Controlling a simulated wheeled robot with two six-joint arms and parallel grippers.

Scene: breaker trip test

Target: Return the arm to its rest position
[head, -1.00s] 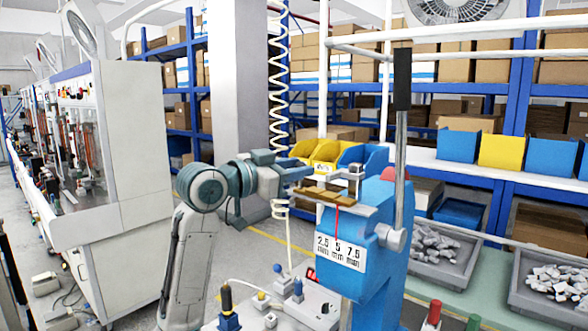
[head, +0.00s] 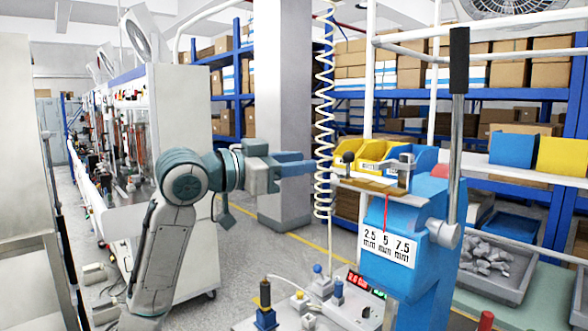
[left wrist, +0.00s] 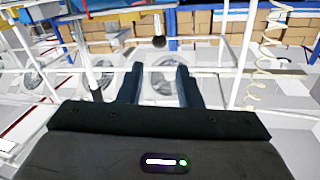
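My left gripper (head: 298,168) is at the middle of the head view, level, just left of the blue test stand (head: 425,255) and apart from it. In the left wrist view its two dark fingers (left wrist: 160,84) stand apart with nothing between them. The stand has a 2.5/5/7.5 mm label (head: 388,243), brownish plates on top and a tall lever with a black handle (head: 459,62). A black round knob (head: 348,157) shows by the stand's top left; a dark ball (left wrist: 159,42) shows beyond the fingers in the wrist view. My right gripper is out of view.
A white panel (head: 300,312) with coloured knobs and a lit red and green display (head: 366,285) lies below the gripper. A coiled white cable (head: 323,120) hangs just beyond the fingertips. Yellow and blue bins stand behind. Open floor lies further back left.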

